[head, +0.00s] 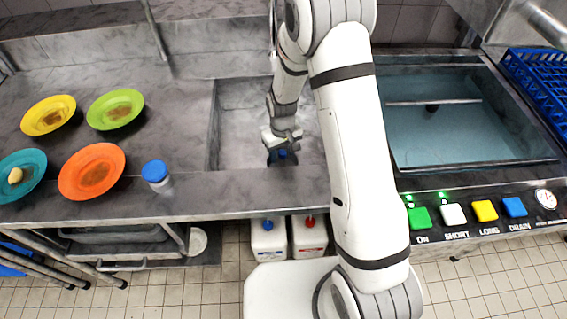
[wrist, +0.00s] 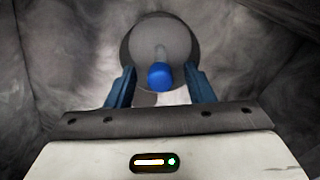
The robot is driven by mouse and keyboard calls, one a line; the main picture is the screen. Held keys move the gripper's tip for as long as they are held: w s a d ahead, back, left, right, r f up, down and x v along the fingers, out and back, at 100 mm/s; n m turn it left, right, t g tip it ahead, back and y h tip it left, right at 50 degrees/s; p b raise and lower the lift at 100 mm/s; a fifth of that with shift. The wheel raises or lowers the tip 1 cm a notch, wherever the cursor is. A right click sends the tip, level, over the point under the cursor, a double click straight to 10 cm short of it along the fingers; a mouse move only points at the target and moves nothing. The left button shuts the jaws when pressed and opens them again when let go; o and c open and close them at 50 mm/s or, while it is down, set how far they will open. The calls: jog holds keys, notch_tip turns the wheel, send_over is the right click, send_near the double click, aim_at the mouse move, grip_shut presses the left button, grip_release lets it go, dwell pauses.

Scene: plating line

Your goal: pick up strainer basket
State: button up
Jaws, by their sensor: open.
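The strainer basket (wrist: 140,42) shows in the wrist view as a round grey piece with a stem and a blue knob (wrist: 160,77). It lies in the bottom of the sink (head: 240,125). My gripper (wrist: 160,70) is open, with its two dark blue fingers on either side of the knob and a gap to each. In the head view my gripper (head: 282,160) reaches down into the sink near its front wall. There the grey body of the basket is hidden by my gripper and the front edge.
Yellow (head: 48,115), green (head: 115,109), teal (head: 22,175) and orange (head: 91,171) plates with food scraps stand on the left counter. A blue-capped jar (head: 156,176) stands near the front edge. A water-filled basin (head: 445,130) and blue rack (head: 540,85) are at right.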

jog(key=shift+f, duration=0.15)
jog(key=shift+c, duration=0.6)
grip_shut()
